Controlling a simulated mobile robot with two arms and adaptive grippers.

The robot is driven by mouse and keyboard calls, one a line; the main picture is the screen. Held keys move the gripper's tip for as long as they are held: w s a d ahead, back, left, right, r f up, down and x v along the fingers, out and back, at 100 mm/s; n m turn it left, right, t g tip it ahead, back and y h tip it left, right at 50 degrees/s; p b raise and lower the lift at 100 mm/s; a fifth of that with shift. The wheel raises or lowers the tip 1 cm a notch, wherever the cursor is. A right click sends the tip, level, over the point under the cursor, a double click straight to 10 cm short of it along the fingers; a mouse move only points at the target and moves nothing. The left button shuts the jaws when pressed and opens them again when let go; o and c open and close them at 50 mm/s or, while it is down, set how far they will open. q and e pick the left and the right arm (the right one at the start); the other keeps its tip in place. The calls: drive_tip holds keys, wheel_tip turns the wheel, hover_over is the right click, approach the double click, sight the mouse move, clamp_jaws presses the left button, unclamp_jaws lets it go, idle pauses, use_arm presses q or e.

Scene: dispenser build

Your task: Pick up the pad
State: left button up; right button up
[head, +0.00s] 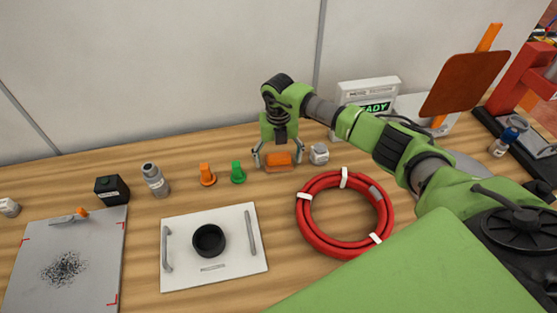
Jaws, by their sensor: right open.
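An orange block (278,161), which looks like the pad, lies on the wooden table near the back wall. My right gripper (279,158) points down over it, open, with one finger on each side of the block. I cannot tell whether the fingers touch it. My left gripper is not in view.
A small grey-white block (319,154) stands close to the right finger. An orange piece (207,175) and a green piece (238,173) stand to the left. A red hose coil (345,251) and a white plate (180,280) with handles lie in front. A display box (366,91) stands behind my right arm.

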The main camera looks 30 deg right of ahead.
drive_tip(key=c, duration=1.2)
drive_tip(key=shift+r, duration=0.1)
drive_tip(key=shift+r, duration=0.25)
wheel_tip(320, 180, up, 2)
drive_tip(key=shift+s+a+r+b, duration=0.75)
drive_tip(key=shift+s+a+r, duration=0.45)
drive_tip(key=shift+a+r, duration=0.7)
drive_tip(key=shift+s+a+r+b, duration=0.7)
drive_tip(key=shift+s+a+r, duration=0.7)
drive_tip(key=shift+a, duration=0.75)
drive_tip(key=shift+s+a+r+b, duration=0.75)
drive_tip(key=shift+s+a+r, duration=0.25)
drive_tip(key=shift+a+r, duration=0.95)
drive_tip(key=shift+o, duration=0.7)
